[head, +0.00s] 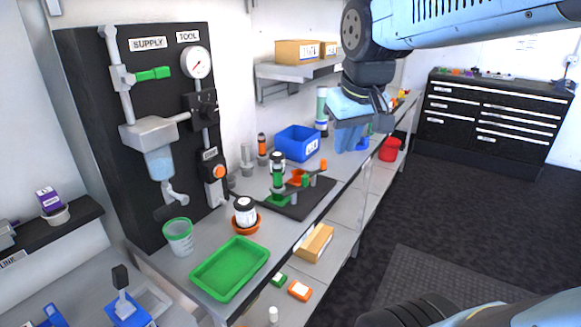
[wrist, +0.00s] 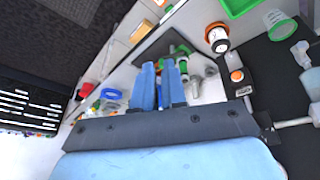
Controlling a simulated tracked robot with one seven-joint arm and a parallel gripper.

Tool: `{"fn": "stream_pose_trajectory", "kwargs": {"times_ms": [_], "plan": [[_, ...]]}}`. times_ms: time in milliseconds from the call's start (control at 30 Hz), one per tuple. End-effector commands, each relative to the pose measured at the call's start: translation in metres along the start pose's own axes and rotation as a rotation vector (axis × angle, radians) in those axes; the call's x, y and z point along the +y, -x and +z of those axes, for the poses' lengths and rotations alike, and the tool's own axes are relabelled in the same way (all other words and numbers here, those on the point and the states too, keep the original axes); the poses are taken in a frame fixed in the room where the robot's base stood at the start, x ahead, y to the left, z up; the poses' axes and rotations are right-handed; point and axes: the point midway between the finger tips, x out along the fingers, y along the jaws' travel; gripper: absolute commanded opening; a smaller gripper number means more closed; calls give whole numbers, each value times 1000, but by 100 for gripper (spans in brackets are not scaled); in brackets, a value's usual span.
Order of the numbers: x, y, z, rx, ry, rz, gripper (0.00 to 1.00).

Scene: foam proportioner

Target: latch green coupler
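A coupler stand with green and orange parts stands on a dark mat (head: 318,206) on the bench. Its green coupler (head: 278,182) is upright with a black top, above a green base; orange parts sit to its right. In the wrist view, green parts of the stand (wrist: 182,49) show just beyond the fingertips, partly hidden by them. My gripper (head: 351,146) has blue fingers, is empty, and hangs to the right of and apart from the coupler in the head view. In the wrist view, my gripper (wrist: 158,66) shows a narrow gap between its fingers. The latch state is too small to tell.
A white jar (head: 244,211) in an orange dish, a green tray (head: 230,268) and a clear cup (head: 178,238) stand nearer on the bench. A blue bin (head: 297,143) stands behind. The black supply panel (head: 90,120) rises at the left.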

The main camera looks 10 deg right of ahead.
Motion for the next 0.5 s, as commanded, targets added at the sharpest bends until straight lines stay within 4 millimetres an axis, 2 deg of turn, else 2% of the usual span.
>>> {"fn": "stream_pose_trajectory", "kwargs": {"times_ms": [33, 100, 500], "plan": [[0, -2, -11, -19, 17, 1, 6], [1, -4, -24, -45, 45, 2, 0], [2, -26, -97, -188, 196, 6, 0]]}}
